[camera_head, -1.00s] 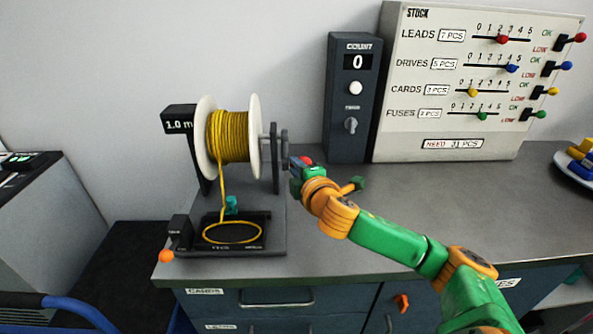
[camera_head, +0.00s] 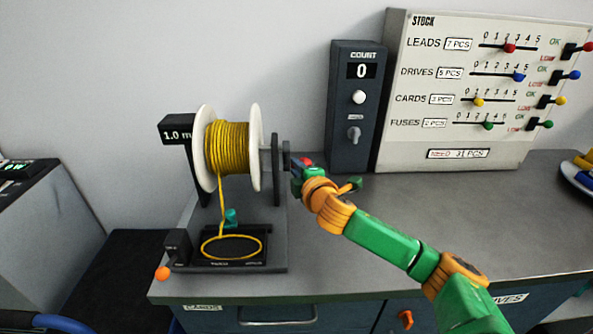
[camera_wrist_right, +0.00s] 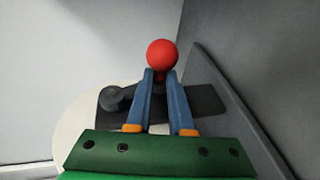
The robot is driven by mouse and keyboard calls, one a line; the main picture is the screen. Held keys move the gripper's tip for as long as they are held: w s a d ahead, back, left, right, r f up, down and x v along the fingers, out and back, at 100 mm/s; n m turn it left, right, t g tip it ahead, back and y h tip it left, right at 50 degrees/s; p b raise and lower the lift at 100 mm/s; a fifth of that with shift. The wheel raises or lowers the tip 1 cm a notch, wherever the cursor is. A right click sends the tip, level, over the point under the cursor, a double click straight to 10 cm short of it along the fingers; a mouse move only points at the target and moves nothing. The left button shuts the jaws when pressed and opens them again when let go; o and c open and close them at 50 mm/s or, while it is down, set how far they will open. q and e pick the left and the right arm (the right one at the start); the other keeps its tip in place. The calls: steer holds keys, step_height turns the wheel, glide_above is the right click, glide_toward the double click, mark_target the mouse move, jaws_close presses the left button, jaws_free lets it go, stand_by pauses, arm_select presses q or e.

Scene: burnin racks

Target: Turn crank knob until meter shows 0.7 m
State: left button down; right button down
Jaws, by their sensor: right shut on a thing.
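The spool (camera_head: 229,148) of yellow cord stands upright on a dark stand at the left of the bench. Its meter (camera_head: 178,134) reads 1.0 m. Cord runs down from it past a teal part (camera_head: 231,215) to a loop (camera_head: 231,247) in the tray. The red crank knob (camera_wrist_right: 162,54) shows at the fingertips in the right wrist view, with the dark crank arm (camera_wrist_right: 200,101) behind the fingers. My right gripper (camera_wrist_right: 160,76) is shut on the knob, to the right of the spool; in the head view the knob (camera_head: 306,161) is partly hidden by the gripper. My left gripper is not in view.
A dark count box (camera_head: 355,110) showing 0 stands behind the gripper. A stock board (camera_head: 470,95) with sliders and levers stands at the back right. An orange ball-ended lever (camera_head: 162,273) sticks out at the stand's front left.

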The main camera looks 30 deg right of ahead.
steer(key=shift+w+d+r+p, duration=0.45)
steer(key=shift+w+d, duration=0.1)
steer(key=shift+w, duration=0.25)
steer(key=shift+w+d+r+p, duration=0.3)
steer(key=shift+w+r+p, duration=0.15)
steer(key=shift+r+p, duration=0.45)
steer(key=shift+w+d+r+p, duration=0.15)
steer(key=shift+w+p, duration=0.1)
steer(key=shift+p, duration=0.05)
